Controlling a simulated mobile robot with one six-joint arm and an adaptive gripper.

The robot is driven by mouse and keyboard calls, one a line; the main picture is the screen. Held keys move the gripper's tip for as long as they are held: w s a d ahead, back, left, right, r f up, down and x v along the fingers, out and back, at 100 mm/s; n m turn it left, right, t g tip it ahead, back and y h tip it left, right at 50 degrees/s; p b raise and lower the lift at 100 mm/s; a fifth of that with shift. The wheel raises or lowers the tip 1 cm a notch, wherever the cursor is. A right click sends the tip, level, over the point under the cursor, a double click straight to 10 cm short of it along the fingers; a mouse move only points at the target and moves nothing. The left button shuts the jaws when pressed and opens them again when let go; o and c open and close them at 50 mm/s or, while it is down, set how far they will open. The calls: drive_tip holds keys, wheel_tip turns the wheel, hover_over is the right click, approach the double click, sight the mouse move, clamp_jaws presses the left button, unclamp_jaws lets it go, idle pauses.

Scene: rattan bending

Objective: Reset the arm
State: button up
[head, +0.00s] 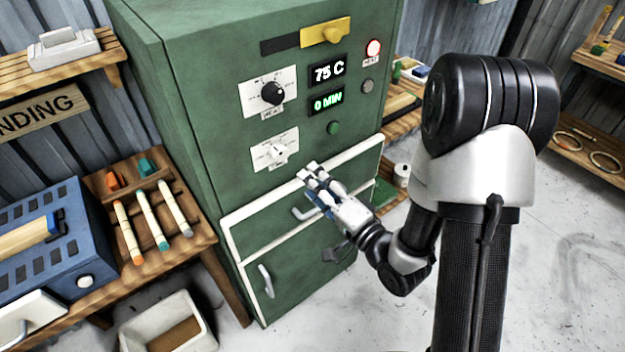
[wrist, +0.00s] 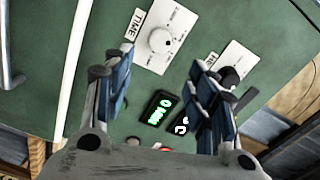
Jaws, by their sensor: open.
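My gripper (head: 313,178) is in front of the green cabinet (head: 200,110), just below and right of the white time dial (head: 278,153). Its fingers are apart and nothing is held between them; the wrist view shows the same gap (wrist: 155,82). The time dial (wrist: 160,40) lies beyond the fingertips there, and I see no contact with it. The black heat dial (head: 272,93) is above the time dial. The displays read 75 C (head: 327,72) and 0 MIN (head: 327,102).
Drawer and door handles (head: 265,281) stick out below my gripper. A wooden bench (head: 180,250) with several coloured-tipped rods and a blue machine (head: 45,255) stands left. A bin (head: 168,325) is on the floor. Open floor lies right.

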idle(0.3)
drive_tip(key=s+d+r+n+g+h, duration=0.2)
drive_tip(key=d+r+n+g+h, duration=0.3)
drive_tip(key=d+h, duration=0.5)
drive_tip(key=s+r+n+g, duration=0.1)
drive_tip(key=s+r+g, duration=0.1)
drive_tip(key=s, duration=0.9)
drive_tip(key=s+r+n+g, duration=0.2)
drive_tip(key=s+r+g, duration=0.1)
drive_tip(key=s, duration=0.8)
drive_tip(key=shift+s, duration=0.35)
